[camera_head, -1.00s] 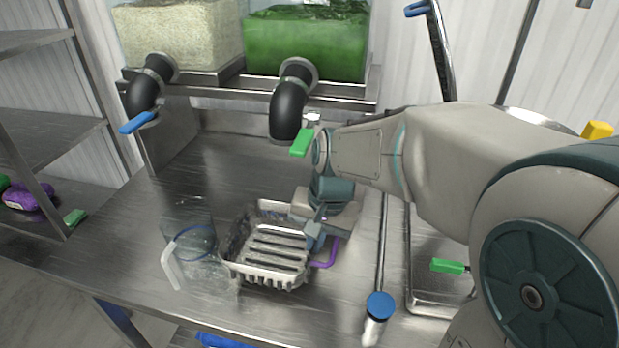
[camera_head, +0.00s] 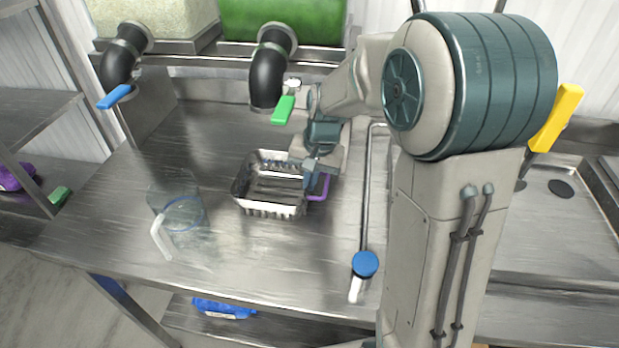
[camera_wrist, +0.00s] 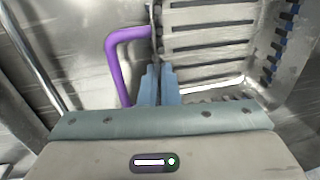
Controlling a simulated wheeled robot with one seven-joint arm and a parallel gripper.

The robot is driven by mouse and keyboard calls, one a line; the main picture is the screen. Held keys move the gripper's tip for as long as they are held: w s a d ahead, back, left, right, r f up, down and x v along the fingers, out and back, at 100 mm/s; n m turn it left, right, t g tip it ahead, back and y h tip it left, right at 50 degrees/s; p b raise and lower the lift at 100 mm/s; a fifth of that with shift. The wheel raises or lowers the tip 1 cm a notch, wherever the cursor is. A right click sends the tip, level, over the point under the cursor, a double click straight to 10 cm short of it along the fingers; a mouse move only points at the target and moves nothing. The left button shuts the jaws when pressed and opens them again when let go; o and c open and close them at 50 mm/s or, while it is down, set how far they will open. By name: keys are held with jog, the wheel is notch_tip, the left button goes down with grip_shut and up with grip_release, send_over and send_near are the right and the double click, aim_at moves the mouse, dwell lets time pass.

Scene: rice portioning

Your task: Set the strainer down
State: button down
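The strainer is a slotted metal basket (camera_head: 268,208) with a purple handle (camera_head: 323,187) on its right side. It sits roughly level over the steel counter, right of the clear jug. I cannot tell whether its underside touches the counter. My gripper (camera_head: 312,182) is at its right wall. In the wrist view, the blue fingers of my gripper (camera_wrist: 159,72) are close together on the strainer's thin metal edge, beside the purple handle (camera_wrist: 113,62). The slotted bottom (camera_wrist: 208,42) shows to the right of the fingers and looks empty.
A clear jug (camera_head: 185,214) with a white handle stands left of the strainer. A blue-capped rod (camera_head: 365,264) lies to the right. Black spouts (camera_head: 268,75) with a green lever (camera_head: 283,109) hang behind. The steel counter (camera_head: 255,270) is bare in front.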

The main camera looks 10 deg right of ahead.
jog(key=c, duration=2)
grip_release()
jog(key=shift+f, duration=0.15)
jog(key=o, duration=0.3)
notch_tip(320, 180, up, 12)
jog(key=d, duration=0.2)
jog(key=s+d+f+n, duration=0.1)
jog(key=s, duration=0.5)
jog(key=s+d+f+n+t+h, duration=0.1)
jog(key=s+f, duration=0.1)
jog(key=s, duration=0.5)
jog(key=s+d+f+n+t, duration=0.1)
jog(key=s, duration=0.5)
jog(key=shift+s+f+n+h, duration=0.15)
jog(key=shift+f+n+h, duration=0.15)
jog(key=shift+n+h, duration=0.1)
jog(key=shift+a, duration=0.1)
